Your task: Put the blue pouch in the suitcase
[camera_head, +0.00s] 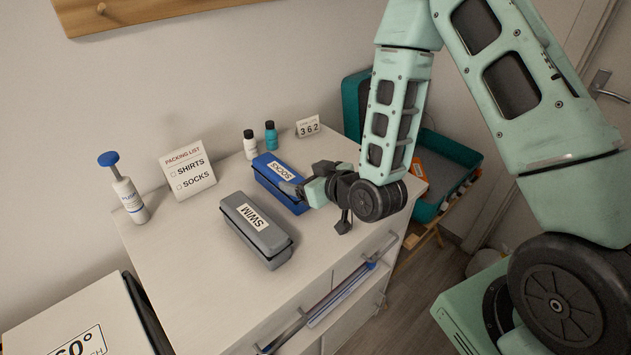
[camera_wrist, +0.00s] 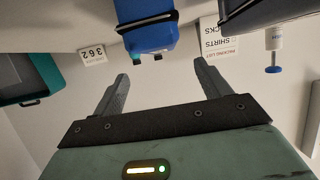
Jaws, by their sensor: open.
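The blue pouch (camera_head: 264,181), labelled SOCKS, lies on the white dresser top. My gripper (camera_head: 298,188) is open at the pouch's right side, partly covering it in the head view. In the wrist view, the blue pouch (camera_wrist: 146,35) is at the top centre, beyond the spread fingers of my gripper (camera_wrist: 164,84), with nothing between them. The teal suitcase (camera_head: 462,152) stands open to the right of the dresser, lower down and partly hidden by my arm. A teal case edge (camera_wrist: 52,80) shows at the left of the wrist view.
A grey SWIM pouch (camera_head: 256,230) lies beside the blue one. Two small bottles (camera_head: 270,135) and a number card (camera_head: 308,126) stand behind. A packing-list card (camera_head: 188,168) and a blue-topped bottle (camera_head: 130,197) stand left. The dresser's drawer (camera_head: 330,305) is partly open.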

